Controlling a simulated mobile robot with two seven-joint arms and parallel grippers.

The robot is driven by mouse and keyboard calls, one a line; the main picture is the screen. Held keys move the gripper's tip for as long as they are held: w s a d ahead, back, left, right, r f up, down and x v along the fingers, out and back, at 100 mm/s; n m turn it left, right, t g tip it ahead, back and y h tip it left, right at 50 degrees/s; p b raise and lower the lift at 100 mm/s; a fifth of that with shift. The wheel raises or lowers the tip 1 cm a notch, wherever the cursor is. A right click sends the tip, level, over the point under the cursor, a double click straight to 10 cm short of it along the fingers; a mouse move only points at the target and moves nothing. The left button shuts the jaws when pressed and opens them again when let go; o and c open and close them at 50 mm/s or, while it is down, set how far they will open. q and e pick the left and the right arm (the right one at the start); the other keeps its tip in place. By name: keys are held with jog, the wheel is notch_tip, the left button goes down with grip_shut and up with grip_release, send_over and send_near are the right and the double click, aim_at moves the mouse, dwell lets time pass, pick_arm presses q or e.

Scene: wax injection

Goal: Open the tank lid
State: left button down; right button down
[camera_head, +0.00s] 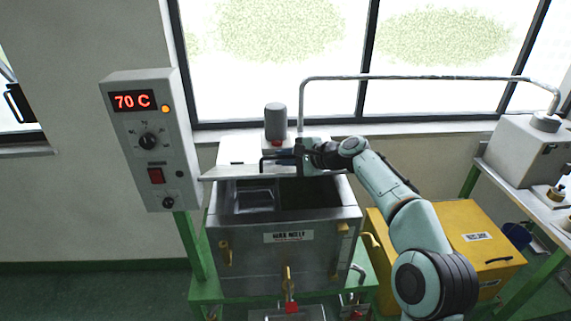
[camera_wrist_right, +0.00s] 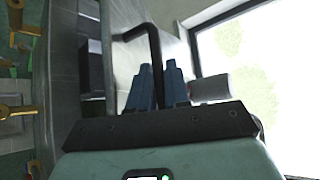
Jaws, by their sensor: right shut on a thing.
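The wax melt tank (camera_head: 285,245) is a grey metal box with a label on its front. Its lid (camera_head: 236,172) is raised at the back, seen nearly edge-on, and the dark inside of the tank (camera_head: 310,195) shows. My right gripper (camera_head: 284,158) is at the lid's black bar handle (camera_head: 268,157) and is shut on it. In the right wrist view the blue fingers (camera_wrist_right: 157,88) are close together at the black handle (camera_wrist_right: 155,45), beside the grey lid. The exact contact is partly hidden. My left gripper is not in view.
A control box (camera_head: 148,140) reading 70 C stands left of the tank. A grey cylinder (camera_head: 276,122) rises behind the lid. A metal pipe (camera_head: 420,78) runs along the window. A yellow cabinet (camera_head: 475,235) and a bench with a white machine (camera_head: 525,150) stand right.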

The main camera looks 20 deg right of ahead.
jog(key=shift+w+d+r+m+g, duration=0.2)
jog(key=shift+w+r+m+g, duration=0.15)
jog(key=shift+w+r, duration=0.7)
jog(key=shift+s+r, duration=0.1)
jog(key=shift+r, duration=0.05)
jog(key=c, duration=1.2)
grip_release()
jog(key=shift+d, duration=0.1)
jog(key=v, duration=1.3)
jog(key=shift+r, duration=0.15)
